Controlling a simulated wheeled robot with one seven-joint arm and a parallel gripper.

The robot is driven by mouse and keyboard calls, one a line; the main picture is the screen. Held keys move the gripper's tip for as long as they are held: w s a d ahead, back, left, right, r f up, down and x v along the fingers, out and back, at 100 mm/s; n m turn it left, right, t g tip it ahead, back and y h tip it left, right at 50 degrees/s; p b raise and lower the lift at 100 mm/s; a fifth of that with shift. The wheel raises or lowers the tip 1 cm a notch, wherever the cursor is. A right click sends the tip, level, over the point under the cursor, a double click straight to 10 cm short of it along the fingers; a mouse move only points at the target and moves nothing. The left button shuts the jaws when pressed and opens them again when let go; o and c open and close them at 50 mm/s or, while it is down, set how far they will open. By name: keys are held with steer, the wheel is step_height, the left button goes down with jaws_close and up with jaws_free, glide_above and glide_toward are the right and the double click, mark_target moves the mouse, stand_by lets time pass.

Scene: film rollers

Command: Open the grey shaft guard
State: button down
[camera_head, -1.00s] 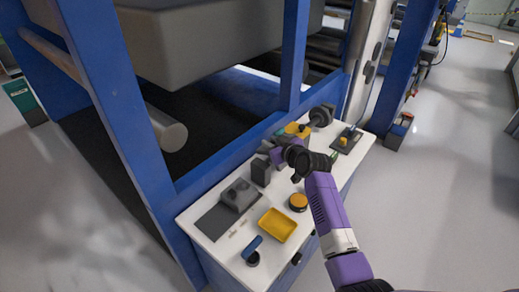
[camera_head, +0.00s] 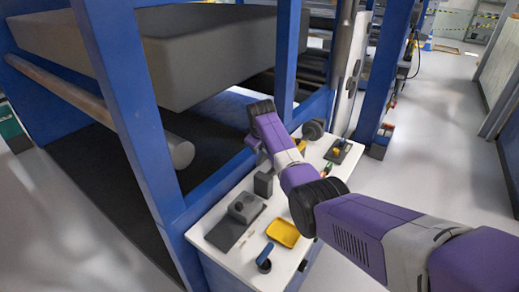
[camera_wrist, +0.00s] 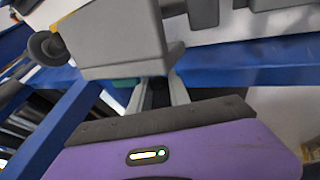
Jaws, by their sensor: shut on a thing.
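The grey shaft guard (camera_wrist: 115,38) fills the upper middle of the wrist view as a large grey housing. My gripper (camera_wrist: 158,92) reaches up to its lower edge and is shut on it; the exact contact is partly hidden. In the head view, my purple wrist (camera_head: 268,128) is over the back of the white worktop. There my arm hides the jaws and most of the guard.
The white worktop (camera_head: 222,262) carries a yellow tray (camera_head: 283,233), a blue-handled lever (camera_head: 265,256), a dark grey block (camera_head: 263,184) and a dark round knob (camera_head: 313,129). A blue frame post (camera_head: 118,90) stands at left. Open floor (camera_head: 440,150) lies at right.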

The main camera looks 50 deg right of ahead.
steer(key=shift+w+f+g, duration=0.1)
steer(key=shift+w+g, duration=0.2)
stand_by(0.4)
steer(key=c, duration=1.3)
jaws_free()
steer(key=shift+w, duration=0.1)
steer(key=shift+b+v, duration=0.3)
steer(key=shift+v, duration=3.6)
